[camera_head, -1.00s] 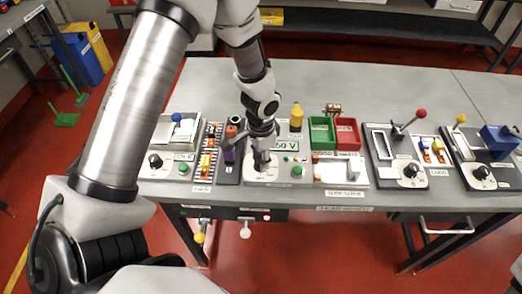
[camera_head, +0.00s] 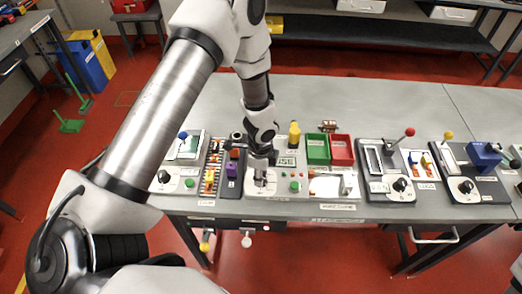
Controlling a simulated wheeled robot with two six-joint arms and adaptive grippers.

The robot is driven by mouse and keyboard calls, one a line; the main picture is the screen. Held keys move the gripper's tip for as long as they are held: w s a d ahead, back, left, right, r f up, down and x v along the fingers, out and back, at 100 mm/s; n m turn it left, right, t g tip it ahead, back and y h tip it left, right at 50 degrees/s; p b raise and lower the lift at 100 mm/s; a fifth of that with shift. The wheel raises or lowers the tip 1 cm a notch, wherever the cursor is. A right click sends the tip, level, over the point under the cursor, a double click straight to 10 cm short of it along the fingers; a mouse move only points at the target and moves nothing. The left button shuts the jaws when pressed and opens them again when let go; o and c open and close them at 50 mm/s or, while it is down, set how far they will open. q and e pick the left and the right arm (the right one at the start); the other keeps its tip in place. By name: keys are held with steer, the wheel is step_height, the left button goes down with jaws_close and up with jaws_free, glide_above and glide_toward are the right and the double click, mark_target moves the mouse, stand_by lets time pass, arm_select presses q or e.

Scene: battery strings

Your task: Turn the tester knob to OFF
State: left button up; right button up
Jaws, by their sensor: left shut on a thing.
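The tester (camera_head: 293,200) is a light panel in the middle of the row on the grey table. Its display (camera_head: 287,161) shows green letters that seem to end in "SE", partly hidden by my gripper. My left gripper (camera_head: 261,180) points down over the panel's left part and is shut on the tester knob. The knob is mostly hidden between the fingers, so its pointer and the position marks cannot be read. A green button (camera_head: 295,186) sits right of the gripper. My right gripper is not in view.
A yellow part (camera_head: 294,133), a green bin (camera_head: 317,149) and a red bin (camera_head: 341,150) stand behind right. Other knob and lever panels (camera_head: 393,196) are farther right.

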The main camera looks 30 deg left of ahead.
arm_select(q)
steer(key=shift+r+m+p, duration=0.35)
steer(key=shift+m+p, duration=0.1)
steer(key=shift+m, duration=0.25)
steer(key=shift+f+m, duration=0.15)
steer(key=shift+m, duration=0.25)
steer(key=shift+f, duration=0.2)
steer(key=shift+r+m+p, duration=0.4)
steer(key=shift+m+p, duration=0.4)
steer(key=shift+p, duration=0.25)
steer(key=shift+f+m, duration=0.25)
steer(key=shift+m, duration=0.55)
steer(key=shift+f+m, duration=0.15)
steer(key=shift+m, duration=1.15)
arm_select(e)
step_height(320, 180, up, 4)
